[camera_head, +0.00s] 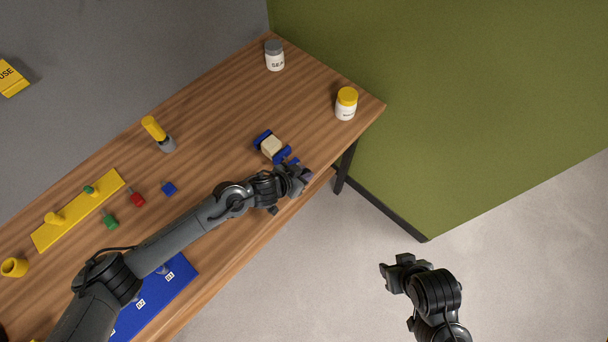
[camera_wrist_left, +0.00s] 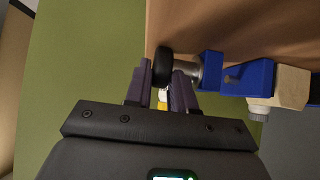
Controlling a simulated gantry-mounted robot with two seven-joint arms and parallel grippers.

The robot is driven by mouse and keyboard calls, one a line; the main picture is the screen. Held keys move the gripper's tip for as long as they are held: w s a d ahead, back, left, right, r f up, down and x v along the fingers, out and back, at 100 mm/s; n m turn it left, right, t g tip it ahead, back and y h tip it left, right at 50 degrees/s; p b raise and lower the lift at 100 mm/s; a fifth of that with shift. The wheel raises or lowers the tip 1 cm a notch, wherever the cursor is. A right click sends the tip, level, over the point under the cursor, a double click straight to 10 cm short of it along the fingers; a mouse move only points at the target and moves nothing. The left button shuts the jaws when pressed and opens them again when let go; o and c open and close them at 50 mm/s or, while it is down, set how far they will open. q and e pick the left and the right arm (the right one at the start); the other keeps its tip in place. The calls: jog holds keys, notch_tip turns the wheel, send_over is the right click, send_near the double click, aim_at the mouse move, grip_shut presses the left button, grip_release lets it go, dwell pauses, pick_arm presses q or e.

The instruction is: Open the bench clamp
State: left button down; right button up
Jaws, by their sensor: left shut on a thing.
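The blue bench clamp (camera_head: 282,156) stands near the front edge of the bench, toward its right end, with a pale beige block (camera_head: 271,146) between its jaws. In the left wrist view the clamp's blue body (camera_wrist_left: 250,77) has a grey spindle ending in a dark round knob (camera_wrist_left: 162,64); the beige block (camera_wrist_left: 290,88) shows at the right. My left gripper (camera_head: 302,173) is at the clamp's front end. Its purple fingers (camera_wrist_left: 164,85) are shut on the knob. My right gripper (camera_head: 387,277) hangs over the floor, away from the bench; its jaw opening is unclear.
A grey-lidded jar (camera_head: 275,56) and a yellow-lidded jar (camera_head: 346,104) stand behind the clamp. A yellow-handled tool (camera_head: 156,132), a yellow rack (camera_head: 78,210), small coloured pieces and a blue mat (camera_head: 170,295) lie leftward.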

pick_arm(q)
jog(key=shift+s+a+f+t+h+b, duration=0.15)
jog(key=shift+f+t+h+b, duration=0.2)
jog(key=shift+b, duration=0.2)
jog(key=shift+r+t+h+b, duration=0.2)
jog(key=shift+t+h+b, duration=0.05)
jog(key=shift+t+b, duration=0.1)
jog(key=c, duration=1)
grip_release()
jog(key=shift+c, duration=0.2)
jog(key=shift+r, duration=0.15)
jog(key=v, duration=1)
jog(key=shift+s+a+r, duration=0.15)
jog(key=shift+s+a, duration=0.05)
jog(key=shift+s, duration=0.05)
